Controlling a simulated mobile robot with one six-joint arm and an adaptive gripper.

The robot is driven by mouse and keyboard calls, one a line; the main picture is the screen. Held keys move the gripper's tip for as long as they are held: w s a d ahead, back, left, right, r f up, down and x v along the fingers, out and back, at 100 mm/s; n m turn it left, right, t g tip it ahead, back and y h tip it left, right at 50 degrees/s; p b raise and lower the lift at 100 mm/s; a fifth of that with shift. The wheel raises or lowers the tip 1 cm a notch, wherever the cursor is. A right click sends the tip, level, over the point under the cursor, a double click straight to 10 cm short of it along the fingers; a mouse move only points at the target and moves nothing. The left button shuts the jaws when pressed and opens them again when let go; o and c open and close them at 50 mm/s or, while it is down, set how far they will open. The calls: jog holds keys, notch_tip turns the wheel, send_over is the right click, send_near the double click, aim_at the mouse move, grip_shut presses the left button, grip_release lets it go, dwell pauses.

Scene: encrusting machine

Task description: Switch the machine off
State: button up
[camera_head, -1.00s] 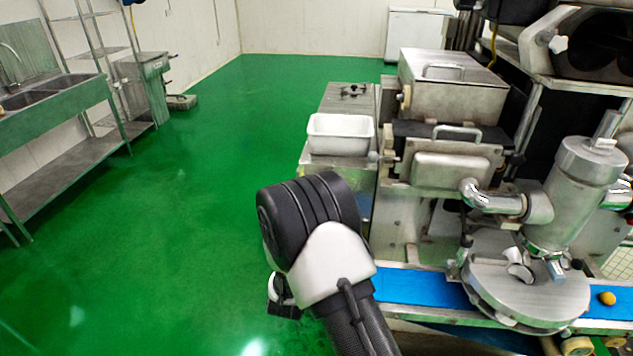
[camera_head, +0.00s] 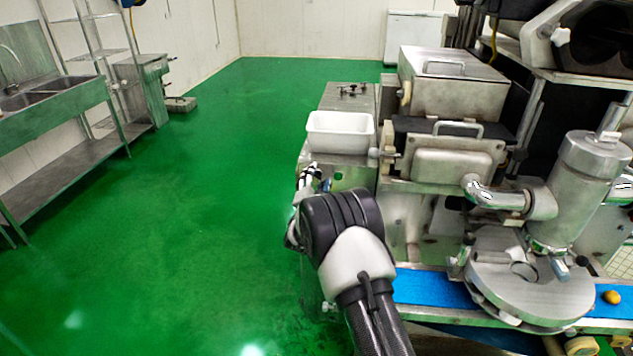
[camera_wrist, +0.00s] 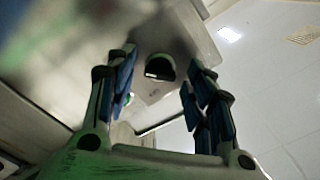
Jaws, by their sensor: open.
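The encrusting machine (camera_head: 455,165) is a steel unit at the right in the head view, with a blue conveyor belt (camera_head: 430,287) in front. My gripper (camera_head: 312,178) is by the machine's left side, below a white tub, mostly hidden behind my own arm. In the wrist view my gripper (camera_wrist: 160,82) is open and empty, with two blue-padded fingers apart. Ahead between the fingers is a dark round part (camera_wrist: 160,67) with a pale mark, on a grey metal face; it may be a switch. A small green spot (camera_wrist: 129,99) shows beside the left finger. No contact is visible.
The white tub (camera_head: 340,133) stands on the machine's left end. A yellow-orange ball (camera_head: 612,297) lies on the belt at the far right. A steel sink bench (camera_head: 55,115) stands at the left. The green floor (camera_head: 180,220) between is clear.

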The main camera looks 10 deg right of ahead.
jog(key=shift+w, duration=0.1)
jog(key=shift+c, duration=0.3)
jog(key=c, duration=1)
jog(key=shift+n, duration=0.4)
jog(key=n+b, duration=0.2)
jog(key=n, duration=0.1)
jog(key=shift+n, duration=0.3)
jog(key=n, duration=0.4)
jog(key=shift+n+b, duration=0.3)
jog(key=shift+b, duration=0.1)
jog(key=n, duration=0.4)
jog(key=shift+n, duration=0.3)
jog(key=n, duration=0.4)
jog(key=shift+p, duration=0.35)
jog(key=shift+n, duration=0.3)
